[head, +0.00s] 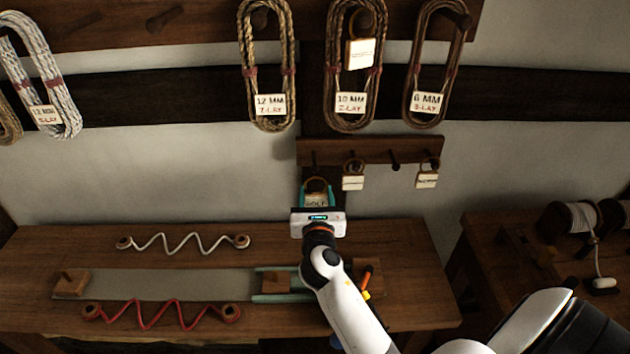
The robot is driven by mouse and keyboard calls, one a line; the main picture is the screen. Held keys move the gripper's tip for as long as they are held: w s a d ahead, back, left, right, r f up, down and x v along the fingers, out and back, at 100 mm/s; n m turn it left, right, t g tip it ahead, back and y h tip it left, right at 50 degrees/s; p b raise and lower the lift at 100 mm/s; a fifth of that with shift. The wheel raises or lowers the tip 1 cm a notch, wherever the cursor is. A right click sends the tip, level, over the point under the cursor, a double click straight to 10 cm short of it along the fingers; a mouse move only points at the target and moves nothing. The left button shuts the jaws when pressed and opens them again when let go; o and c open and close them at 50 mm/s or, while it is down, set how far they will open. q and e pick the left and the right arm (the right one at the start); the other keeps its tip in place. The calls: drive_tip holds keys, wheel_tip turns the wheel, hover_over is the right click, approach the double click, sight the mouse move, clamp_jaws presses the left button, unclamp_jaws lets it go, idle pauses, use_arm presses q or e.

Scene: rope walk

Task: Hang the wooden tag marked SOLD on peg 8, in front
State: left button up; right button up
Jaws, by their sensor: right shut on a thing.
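My right gripper (317,197) is shut on a wooden tag (316,201) with dark lettering, partly legible as SOLD. The tag hangs upright between the teal fingers, its ring on top, just below the left end of the small peg rail (372,151). The gripper body hides its lower part. The upper rail (205,18) carries rope coils on pegs. A bare peg (165,18) shows left of the 12 MM Z-LAY coil (267,65). I can read no peg numbers, so I cannot tell which is peg 8. My left gripper is not in view.
A pale tag (360,53) hangs in front of the 10 MM coil (352,120). An 8 or 6 MM coil (427,120) hangs to its right. The bench (60,250) holds white and red cords.

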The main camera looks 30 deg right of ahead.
drive_tip(key=b+v, duration=0.1)
drive_tip(key=v, duration=0.8)
drive_tip(key=shift+s+a, duration=0.2)
drive_tip(key=shift+s, duration=0.05)
drive_tip(key=shift+f, duration=0.1)
drive_tip(key=b+v, duration=0.2)
drive_tip(key=v, duration=0.8)
drive_tip(key=shift+w+a, duration=0.1)
